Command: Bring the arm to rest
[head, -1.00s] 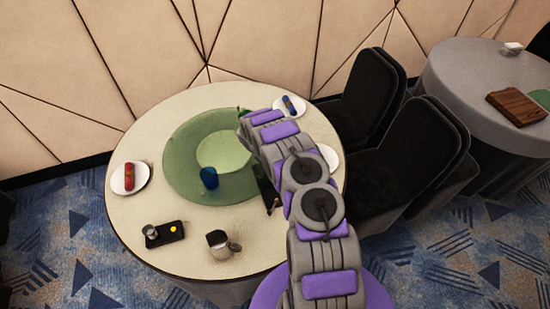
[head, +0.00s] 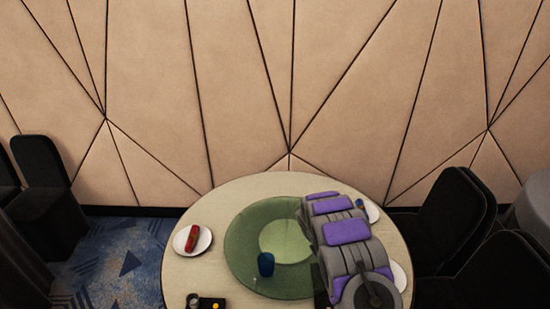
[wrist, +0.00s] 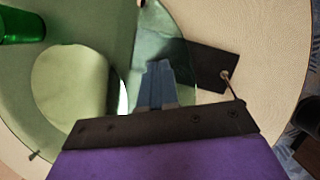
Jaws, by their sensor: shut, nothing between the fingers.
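My arm (head: 347,232) reaches over the right part of a round cream table (head: 215,270) in the head view, its gripper hidden there behind the arm links. In the wrist view my gripper (wrist: 158,72) shows its blue-grey fingers shut together with nothing between them. It is above the green glass turntable (wrist: 62,125), which also shows in the head view (head: 245,235). I cannot tell the exact height of the fingers above the glass.
A blue cup (head: 266,264) stands on the turntable. A plate (head: 205,243) holding a red roll (head: 192,238) is at left. The wrist view shows a green glass (wrist: 22,25) and a flat black piece (wrist: 200,66). Dark chairs (head: 452,225) stand at right; a panelled wall (head: 250,100) is behind.

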